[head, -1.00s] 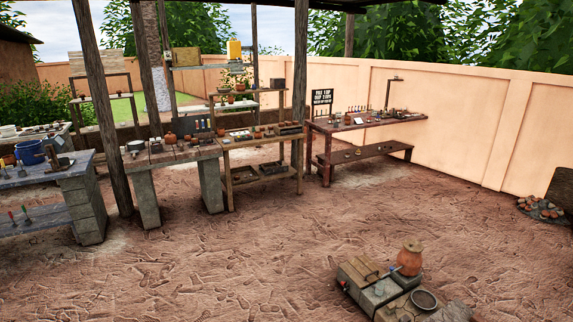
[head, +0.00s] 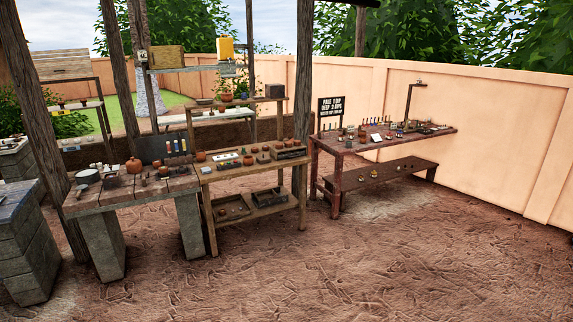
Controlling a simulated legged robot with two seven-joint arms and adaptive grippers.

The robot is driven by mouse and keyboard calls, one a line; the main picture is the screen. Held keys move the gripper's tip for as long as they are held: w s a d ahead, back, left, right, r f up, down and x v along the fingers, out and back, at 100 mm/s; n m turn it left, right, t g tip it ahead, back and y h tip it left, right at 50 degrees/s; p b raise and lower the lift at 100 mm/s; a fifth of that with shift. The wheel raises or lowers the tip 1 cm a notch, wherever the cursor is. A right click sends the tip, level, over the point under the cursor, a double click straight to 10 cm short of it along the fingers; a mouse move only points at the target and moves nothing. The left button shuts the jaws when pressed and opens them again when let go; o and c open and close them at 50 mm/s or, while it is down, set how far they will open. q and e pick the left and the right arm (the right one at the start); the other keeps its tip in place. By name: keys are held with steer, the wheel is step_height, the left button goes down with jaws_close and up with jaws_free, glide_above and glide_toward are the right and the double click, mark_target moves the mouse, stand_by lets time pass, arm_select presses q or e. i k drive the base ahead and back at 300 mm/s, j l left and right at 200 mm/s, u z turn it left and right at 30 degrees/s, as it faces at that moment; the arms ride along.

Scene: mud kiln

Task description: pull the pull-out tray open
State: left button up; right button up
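I cannot tell for sure which thing is the pull-out tray. On the lower shelf of the wooden workbench (head: 258,222) in the middle sit a shallow open wooden tray (head: 232,209) and a darker box-like tray (head: 272,196). On that bench's top, at the right end, is a dark low box (head: 289,153). All are small and some distance ahead of me. Neither of my grippers is in view.
A stone-legged table (head: 105,190) stands left of the bench, and a red-brown table (head: 385,143) stands to its right. Wooden posts (head: 304,95) rise near the benches. A block counter (head: 28,245) is at far left. The dirt floor (head: 340,265) ahead is clear.

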mark_target(235, 203)
steer(key=i, duration=3.3)
steer(key=i+l+u, duration=0.15)
steer(key=i, duration=1.4)
steer(key=i+l+u, duration=0.1)
steer(key=i+u, duration=0.3)
steer(key=k, duration=0.1)
